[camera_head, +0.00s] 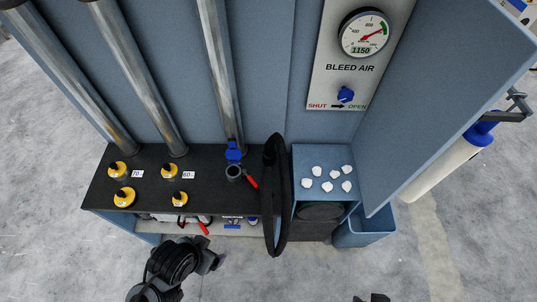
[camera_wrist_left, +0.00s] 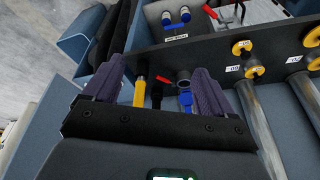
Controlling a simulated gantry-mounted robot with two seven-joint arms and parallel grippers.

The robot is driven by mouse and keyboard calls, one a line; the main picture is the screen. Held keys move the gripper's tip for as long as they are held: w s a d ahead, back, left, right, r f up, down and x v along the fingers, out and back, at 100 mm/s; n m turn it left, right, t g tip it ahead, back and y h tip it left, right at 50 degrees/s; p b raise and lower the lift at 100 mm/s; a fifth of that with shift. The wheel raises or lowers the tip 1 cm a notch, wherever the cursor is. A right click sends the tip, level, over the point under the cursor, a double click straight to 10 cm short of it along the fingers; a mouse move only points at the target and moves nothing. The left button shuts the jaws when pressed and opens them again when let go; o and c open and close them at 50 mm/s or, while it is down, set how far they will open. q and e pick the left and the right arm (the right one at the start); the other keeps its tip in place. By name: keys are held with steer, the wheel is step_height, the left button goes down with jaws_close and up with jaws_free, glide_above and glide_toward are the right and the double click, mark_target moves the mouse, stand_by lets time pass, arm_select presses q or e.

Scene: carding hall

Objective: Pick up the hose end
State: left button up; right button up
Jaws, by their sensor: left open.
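A thick black hose (camera_head: 275,195) forms a tall narrow loop at the bench's right part. It also shows at the upper left in the wrist view (camera_wrist_left: 117,38). I cannot make out its free end. My left gripper (camera_head: 219,261) is in front of the bench, left of the loop. In the left wrist view the fingers (camera_wrist_left: 158,85) are spread, with no object clearly held. A grey round port (camera_head: 234,172) with a red lever (camera_head: 251,182) stands on the bench, beyond the fingers. A dark piece at the bottom edge may be my right gripper (camera_head: 375,297).
The black bench (camera_head: 145,185) carries several yellow-ringed knobs and upright metal pipes. White lumps (camera_head: 330,184) lie on a blue box right of the hose. A blue bin (camera_head: 366,230) is at the right. A shelf under the bench holds tools. A gauge panel (camera_head: 350,60) rises behind.

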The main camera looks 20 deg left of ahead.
stand_by(0.4)
arm_select(q)
steer(key=shift+c, duration=0.9)
